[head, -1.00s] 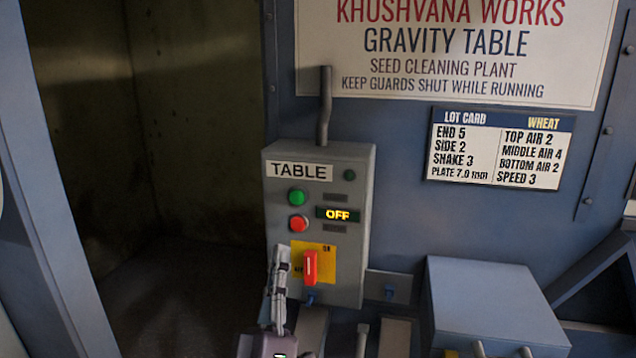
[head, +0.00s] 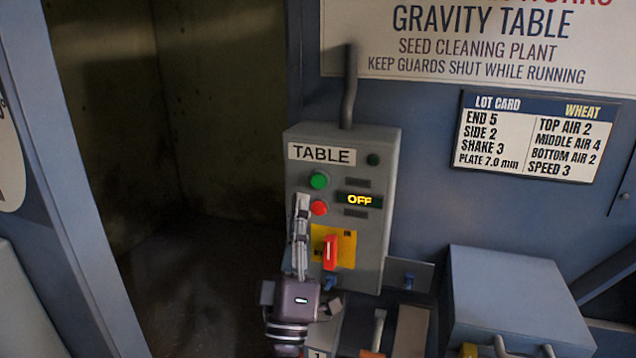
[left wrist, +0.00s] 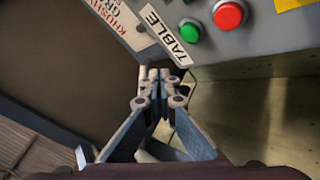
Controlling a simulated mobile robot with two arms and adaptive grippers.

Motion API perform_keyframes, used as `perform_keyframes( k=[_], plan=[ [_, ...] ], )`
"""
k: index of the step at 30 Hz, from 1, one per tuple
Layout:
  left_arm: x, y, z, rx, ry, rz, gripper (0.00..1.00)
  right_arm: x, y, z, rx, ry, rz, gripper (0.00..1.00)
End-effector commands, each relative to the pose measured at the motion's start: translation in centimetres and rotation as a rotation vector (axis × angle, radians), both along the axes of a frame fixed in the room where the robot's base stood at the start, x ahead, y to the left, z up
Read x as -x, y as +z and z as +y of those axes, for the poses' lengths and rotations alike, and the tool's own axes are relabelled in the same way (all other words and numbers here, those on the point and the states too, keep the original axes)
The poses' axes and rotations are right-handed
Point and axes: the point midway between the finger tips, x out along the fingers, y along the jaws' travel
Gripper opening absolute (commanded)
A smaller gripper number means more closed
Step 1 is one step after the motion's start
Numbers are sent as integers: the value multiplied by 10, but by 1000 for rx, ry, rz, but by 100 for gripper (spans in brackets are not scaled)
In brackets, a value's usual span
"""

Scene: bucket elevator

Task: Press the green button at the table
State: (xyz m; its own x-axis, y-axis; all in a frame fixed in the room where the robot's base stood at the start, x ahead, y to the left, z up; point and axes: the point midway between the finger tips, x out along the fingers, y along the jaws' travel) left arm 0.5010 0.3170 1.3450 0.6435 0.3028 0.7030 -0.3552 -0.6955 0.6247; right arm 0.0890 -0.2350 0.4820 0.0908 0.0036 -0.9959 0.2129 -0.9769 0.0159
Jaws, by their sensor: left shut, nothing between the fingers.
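The green button (head: 319,180) is on the grey control box (head: 342,139) labelled TABLE, above a red button (head: 318,207). A display (head: 358,200) beside them reads OFF. A red switch handle (head: 330,252) sits on a yellow plate below. My left gripper (head: 301,200) is shut and empty, in front of the box's left side, its fingertips below the green button and left of the red one. In the left wrist view the green button (left wrist: 190,31) is above and right of the left fingertips (left wrist: 158,74), apart from them. My right gripper is not in view.
A dark open recess (head: 215,150) lies left of the box. The lot card (head: 528,135) and sign (head: 480,45) are on the blue wall to the right. A blue-grey box (head: 510,290) and levers stand at lower right.

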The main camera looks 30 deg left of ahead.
Motion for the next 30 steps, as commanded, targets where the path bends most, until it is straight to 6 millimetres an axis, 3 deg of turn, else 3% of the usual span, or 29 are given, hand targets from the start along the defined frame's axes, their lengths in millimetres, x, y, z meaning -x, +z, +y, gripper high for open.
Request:
perform_keyframes(
  k=[6, 12, 30],
  plan=[
    [-31, 0, 8, -1, 2, -2, 0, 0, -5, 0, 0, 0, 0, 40],
    [-49, 0, 12, -2, 2, -1, 0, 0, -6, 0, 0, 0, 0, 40],
    [-55, 0, 13, -1, 1, 0, 0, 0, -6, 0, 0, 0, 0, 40]
  ],
)
